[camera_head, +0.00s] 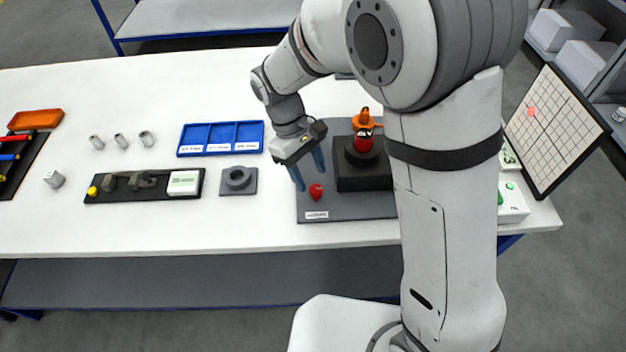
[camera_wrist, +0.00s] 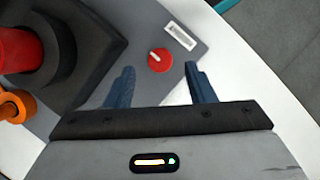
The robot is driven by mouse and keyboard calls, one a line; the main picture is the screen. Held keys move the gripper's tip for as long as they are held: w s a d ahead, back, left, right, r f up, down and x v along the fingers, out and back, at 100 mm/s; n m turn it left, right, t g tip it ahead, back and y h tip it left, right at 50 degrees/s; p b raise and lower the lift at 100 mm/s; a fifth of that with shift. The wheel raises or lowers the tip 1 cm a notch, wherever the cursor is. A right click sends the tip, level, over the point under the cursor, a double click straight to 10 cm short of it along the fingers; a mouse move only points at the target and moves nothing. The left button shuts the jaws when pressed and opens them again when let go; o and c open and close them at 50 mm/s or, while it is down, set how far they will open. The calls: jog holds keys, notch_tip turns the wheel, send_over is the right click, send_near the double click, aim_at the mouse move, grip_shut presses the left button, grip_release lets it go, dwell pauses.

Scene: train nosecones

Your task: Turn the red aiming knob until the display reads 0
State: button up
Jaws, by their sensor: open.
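The red knob (camera_head: 316,191) sits on a dark grey base plate (camera_head: 345,207), beside a black block with a red and orange device (camera_head: 364,135) on it. In the wrist view the knob (camera_wrist: 160,60) is round with a pale pointer line and lies beyond and between the fingertips. My gripper (camera_head: 308,177) is open and empty, with its blue fingers above the plate near the knob. The gripper also shows in the wrist view (camera_wrist: 160,75). I cannot tell the height gap to the knob. No readable display figure shows.
A gridded panel (camera_head: 555,128) with a reddish spot stands at the right. A blue three-part tray (camera_head: 221,152), a grey socket block (camera_head: 238,188) and a black fixture (camera_head: 145,193) lie to the left. A white label (camera_wrist: 180,37) is near the knob. The front left table is clear.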

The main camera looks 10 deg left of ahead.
jog(key=v, duration=0.4)
jog(key=shift+r, duration=0.15)
dwell(0.4)
jog(key=s+d+r+m+t+y, duration=0.1)
jog(key=s+d+r+m, duration=0.1)
jog(key=d, duration=0.6)
jog(key=s+d+r+m+t+y, duration=0.1)
jog(key=s+d+r+m+t, duration=0.1)
jog(key=d, duration=0.7)
jog(key=s+d+r+m+t+y, duration=0.2)
jog(key=s+d+r+m, duration=0.1)
jog(key=s+d+m, duration=0.2)
jog(key=d+m, duration=0.2)
jog(key=d, duration=0.1)
jog(key=shift+s+d+r+m, duration=0.3)
jog(key=shift+r, duration=0.05)
